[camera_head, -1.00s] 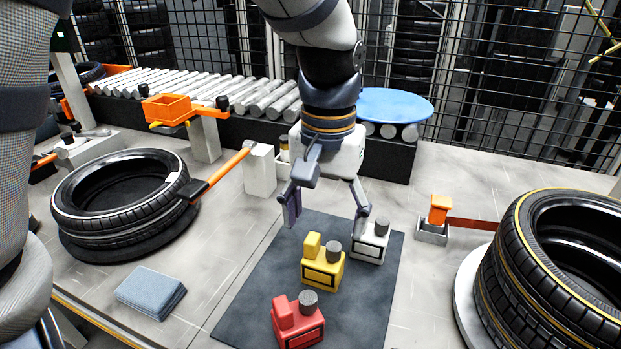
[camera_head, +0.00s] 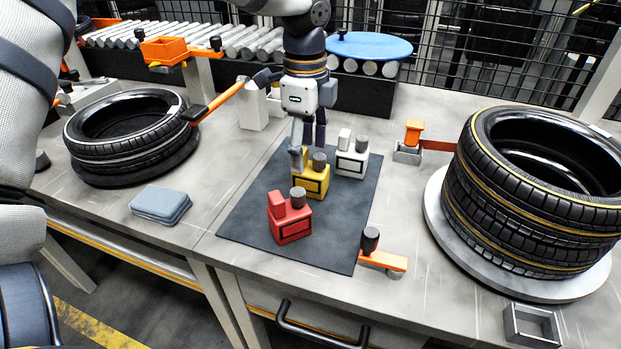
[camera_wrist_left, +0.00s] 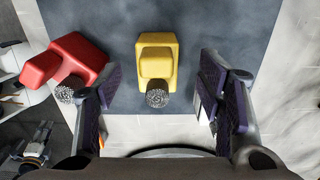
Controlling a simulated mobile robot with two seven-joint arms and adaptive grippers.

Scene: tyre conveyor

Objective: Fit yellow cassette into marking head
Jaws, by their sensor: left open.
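The yellow cassette (camera_head: 314,187) stands upright on the dark mat (camera_head: 335,245), between the red cassette (camera_head: 289,227) and the white cassette (camera_head: 351,166). Each cassette has a grey knurled knob. My left gripper (camera_head: 308,158) is open, pointing down at the yellow cassette, and one finger hides part of it. In the left wrist view the yellow cassette (camera_wrist_left: 157,62) lies ahead between the spread fingers (camera_wrist_left: 155,105), with visible gaps on both sides. The red cassette (camera_wrist_left: 65,60) is beyond the left finger. I cannot tell which fixture is the marking head. My right gripper is out of view.
A tyre (camera_head: 125,125) lies at left near an orange arm (camera_head: 222,101) on a post. Stacked tyres (camera_head: 535,190) stand at right, beside an orange block (camera_head: 413,132). A folded grey cloth (camera_head: 160,204) and a black-knobbed orange lever (camera_head: 383,260) flank the mat.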

